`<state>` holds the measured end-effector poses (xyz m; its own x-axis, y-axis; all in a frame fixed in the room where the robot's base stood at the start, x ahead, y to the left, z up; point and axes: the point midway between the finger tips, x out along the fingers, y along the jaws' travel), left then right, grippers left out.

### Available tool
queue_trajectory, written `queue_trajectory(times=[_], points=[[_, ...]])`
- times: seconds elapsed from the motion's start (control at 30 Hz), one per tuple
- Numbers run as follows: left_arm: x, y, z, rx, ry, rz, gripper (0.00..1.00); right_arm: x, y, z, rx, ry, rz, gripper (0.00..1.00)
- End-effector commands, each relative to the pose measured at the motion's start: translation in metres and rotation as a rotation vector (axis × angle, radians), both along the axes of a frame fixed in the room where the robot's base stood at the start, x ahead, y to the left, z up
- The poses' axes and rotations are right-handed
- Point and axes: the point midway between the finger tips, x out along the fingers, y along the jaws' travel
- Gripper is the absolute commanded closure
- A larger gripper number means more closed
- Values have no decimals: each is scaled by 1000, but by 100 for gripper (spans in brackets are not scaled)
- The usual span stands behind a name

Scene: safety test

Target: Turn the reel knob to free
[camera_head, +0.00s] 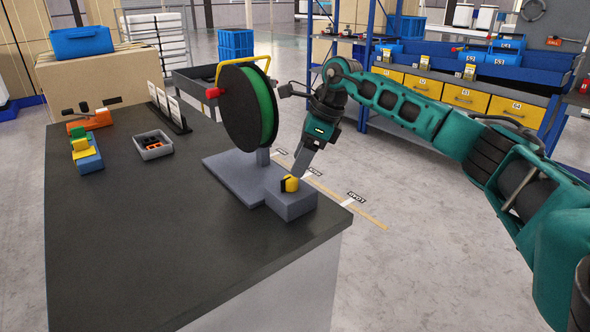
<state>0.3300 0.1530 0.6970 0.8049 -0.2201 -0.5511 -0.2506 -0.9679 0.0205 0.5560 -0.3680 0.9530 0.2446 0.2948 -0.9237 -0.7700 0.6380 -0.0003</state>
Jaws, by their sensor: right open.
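The reel (243,110) is a large black disc wound with green material, with a yellow handle bar at its top and a red knob at its left. It stands upright on a grey base plate (232,180) on the dark table. A small yellow and black knob (290,184) sits on a grey block (294,206) at the front right of that base. My right gripper (297,172) reaches down from above with its fingers close to this yellow knob. It is open; I cannot tell whether it touches the knob. My left gripper is not in view.
The dark table (160,240) is clear at the front. A small grey bin (153,146), an orange part (90,120), a blue block (88,158) and a card rack (168,108) stand at the left and back. A shelf with yellow drawers (465,97) stands behind my right arm.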

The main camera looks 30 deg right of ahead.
Motion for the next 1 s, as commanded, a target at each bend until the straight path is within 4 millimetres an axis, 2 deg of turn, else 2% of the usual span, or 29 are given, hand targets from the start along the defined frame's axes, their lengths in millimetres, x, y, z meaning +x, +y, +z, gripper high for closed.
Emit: queue_trajectory(times=[0.03, 0.2, 0.4, 1.0], points=[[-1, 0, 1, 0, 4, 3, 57, -2, -4, 14, 0, -5, -2, 40], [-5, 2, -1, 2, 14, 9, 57, -11, -14, 47, 0, -4, 0, 40], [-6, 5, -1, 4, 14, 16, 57, -18, -22, 70, 0, -1, 0, 40], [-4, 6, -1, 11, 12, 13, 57, -20, -24, 75, 0, 0, 0, 40]])
